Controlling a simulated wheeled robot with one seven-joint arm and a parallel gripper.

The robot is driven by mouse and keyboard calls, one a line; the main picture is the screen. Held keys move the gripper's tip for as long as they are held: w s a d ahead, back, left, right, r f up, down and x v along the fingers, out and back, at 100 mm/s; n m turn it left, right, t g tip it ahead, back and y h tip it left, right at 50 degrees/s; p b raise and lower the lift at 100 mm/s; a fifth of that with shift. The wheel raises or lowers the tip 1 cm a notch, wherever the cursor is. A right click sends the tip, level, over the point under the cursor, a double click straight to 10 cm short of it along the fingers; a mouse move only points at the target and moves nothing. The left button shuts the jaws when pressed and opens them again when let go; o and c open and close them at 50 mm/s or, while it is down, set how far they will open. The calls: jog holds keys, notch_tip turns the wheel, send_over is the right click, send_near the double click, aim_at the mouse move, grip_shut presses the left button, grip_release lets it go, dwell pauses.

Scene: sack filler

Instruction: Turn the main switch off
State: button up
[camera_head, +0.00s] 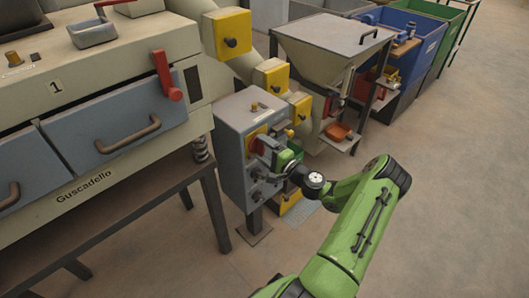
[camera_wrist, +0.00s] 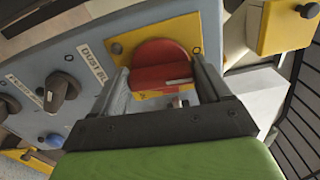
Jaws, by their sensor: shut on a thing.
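The main switch (camera_wrist: 160,52) is a red rotary knob with a raised handle bar, on a yellow plate (camera_wrist: 120,47) on the front of a grey-blue control box. In the wrist view my gripper (camera_wrist: 162,76) has one finger on each side of the red handle and is shut on it. The handle lies nearly level across the wrist picture. A small round mark shows on the plate at its upper right. In the head view my gripper (camera_head: 272,152) is against the control box (camera_head: 232,158) and hides much of the switch.
Black knobs (camera_wrist: 62,90) with labels sit left of the switch, with a blue button (camera_wrist: 54,140) below. A yellow box (camera_wrist: 285,25) is at upper right. In the head view, the grey machine (camera_head: 110,100) is at left and a hopper (camera_head: 325,45) behind. Floor at right is clear.

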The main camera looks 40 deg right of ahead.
jog(key=shift+r+n, duration=0.1)
jog(key=shift+n, duration=0.6)
jog(key=o, duration=1)
jog(key=shift+w, duration=0.15)
jog(key=s+p, duration=0.2)
jog(key=s, duration=1.3)
jog(key=shift+s+d, duration=0.15)
jog(key=shift+s, duration=0.25)
